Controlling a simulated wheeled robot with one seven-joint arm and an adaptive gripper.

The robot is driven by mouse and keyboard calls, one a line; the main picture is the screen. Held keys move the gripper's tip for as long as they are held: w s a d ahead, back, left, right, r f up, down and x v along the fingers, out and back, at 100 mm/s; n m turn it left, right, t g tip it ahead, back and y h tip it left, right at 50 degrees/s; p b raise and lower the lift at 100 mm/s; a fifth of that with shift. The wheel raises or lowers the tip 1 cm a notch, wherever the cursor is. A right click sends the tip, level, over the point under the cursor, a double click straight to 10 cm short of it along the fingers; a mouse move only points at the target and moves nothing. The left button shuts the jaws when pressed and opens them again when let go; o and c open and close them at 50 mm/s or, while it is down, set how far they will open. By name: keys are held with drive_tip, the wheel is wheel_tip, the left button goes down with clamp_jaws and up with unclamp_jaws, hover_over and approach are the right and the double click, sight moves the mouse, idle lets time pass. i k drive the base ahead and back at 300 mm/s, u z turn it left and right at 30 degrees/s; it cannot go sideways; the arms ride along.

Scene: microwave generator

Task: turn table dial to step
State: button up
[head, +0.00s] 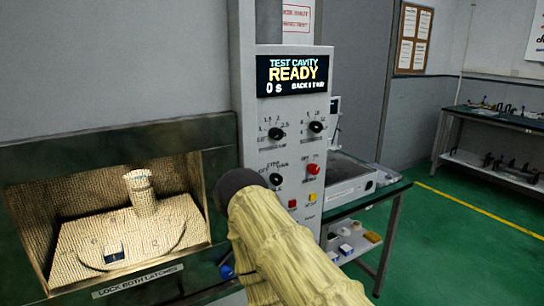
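The control panel (292,150) stands right of the open cavity. It has three black dials: upper left (276,133), upper right (316,127) and lower left (276,179). Their small labels are too blurred to tell which is the table dial. The display (292,75) reads "TEST CAVITY READY" and "0 s". A round turntable (160,240) lies in the cavity, with a pale cylinder (140,190) and a small dark block (114,252) on it. My yellow-sleeved arm crosses the panel's lower left, close to the lower left dial. My gripper's fingers are not visible.
Red buttons (312,169) and a yellow button (312,197) sit beside and below the dials. A blue-ended handle (227,271) is at the cavity's lower right. Green floor beyond is clear.

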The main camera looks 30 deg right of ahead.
sight(277, 179)
drive_tip(key=u, duration=1.35)
drive_tip(key=k, duration=0.75)
drive_tip(key=z, duration=1.4)
